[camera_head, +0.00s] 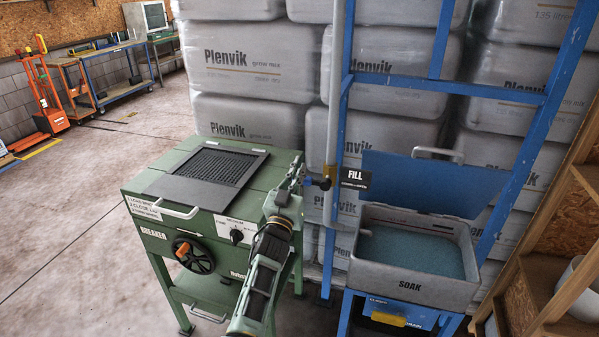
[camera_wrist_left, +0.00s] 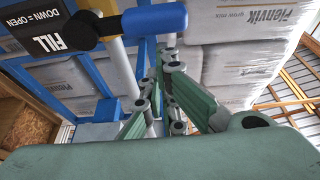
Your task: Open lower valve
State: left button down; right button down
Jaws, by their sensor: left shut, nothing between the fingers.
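My left gripper (camera_head: 297,178) is shut and empty, beside the blue handle (camera_head: 319,183) of the fill valve on the grey pipe. In the left wrist view the fingers (camera_wrist_left: 160,95) point up, and the blue handle (camera_wrist_left: 157,19) with its black body lies just past them. I cannot tell whether they touch it. A black FILL sign (camera_head: 355,178) sits by this valve; in the wrist view it also reads "DOWN = OPEN". A yellow handle (camera_head: 388,319) shows low under the SOAK tub, on a blue panel. My right gripper is out of view.
The grey SOAK tub (camera_head: 416,284) holds blue-green contents, with its blue lid (camera_head: 430,184) raised. A green breaker machine (camera_head: 205,225) with a black handwheel (camera_head: 194,255) stands left of it. Wrapped Plenvik bales (camera_head: 250,60) fill the back. A wooden shelf (camera_head: 560,270) borders the right.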

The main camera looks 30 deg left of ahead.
pick_arm(q)
jog(key=shift+f, duration=0.45)
jog(key=shift+a+f, duration=0.1)
